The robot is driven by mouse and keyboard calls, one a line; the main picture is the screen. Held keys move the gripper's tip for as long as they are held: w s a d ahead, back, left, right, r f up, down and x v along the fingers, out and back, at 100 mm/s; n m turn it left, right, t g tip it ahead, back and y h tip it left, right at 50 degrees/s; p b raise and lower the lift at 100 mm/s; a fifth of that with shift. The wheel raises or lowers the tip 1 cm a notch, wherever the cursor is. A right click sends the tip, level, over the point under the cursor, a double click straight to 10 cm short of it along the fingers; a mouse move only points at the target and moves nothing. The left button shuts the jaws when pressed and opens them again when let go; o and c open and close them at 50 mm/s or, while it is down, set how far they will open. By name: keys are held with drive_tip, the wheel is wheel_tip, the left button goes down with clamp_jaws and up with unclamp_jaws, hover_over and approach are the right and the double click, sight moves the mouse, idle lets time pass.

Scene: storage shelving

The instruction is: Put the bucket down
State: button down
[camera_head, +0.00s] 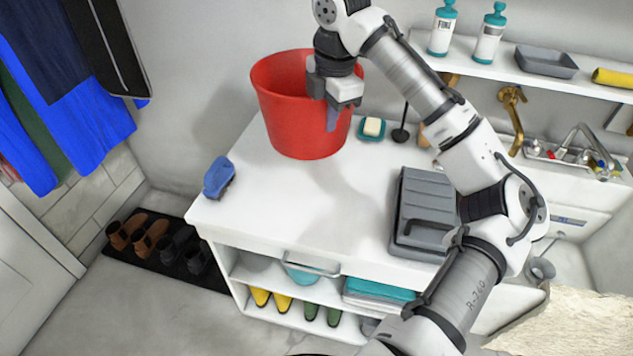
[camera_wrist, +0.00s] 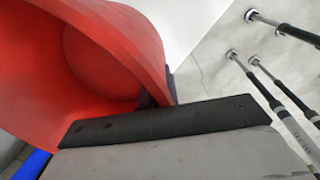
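The red bucket (camera_head: 298,125) is upright at the back left of the white counter (camera_head: 290,215). Its base appears at or just above the counter top; I cannot tell whether it touches. My gripper (camera_head: 331,112) is at the bucket's right rim, pointing down, with one finger showing against the outer wall. In the wrist view, the bucket (camera_wrist: 110,55) fills the upper left, with its inside showing. The finger tips lie on both sides of its wall, so my gripper appears shut on the rim. The tips are partly hidden.
A blue brush (camera_head: 219,177) lies at the counter's left edge. A soap dish (camera_head: 371,129) sits just right of the bucket. A grey case (camera_head: 420,215) lies farther right. The counter's front middle is clear. A shelf (camera_head: 510,70) with bottles hangs at the upper right.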

wheel_tip(320, 180, down, 19)
drive_tip(key=p, duration=0.2)
drive_tip(key=shift+r, duration=0.2)
drive_tip(key=shift+s+f, duration=0.1)
drive_tip(key=shift+f, duration=0.15)
drive_tip(key=c, duration=1.7)
unclamp_jaws()
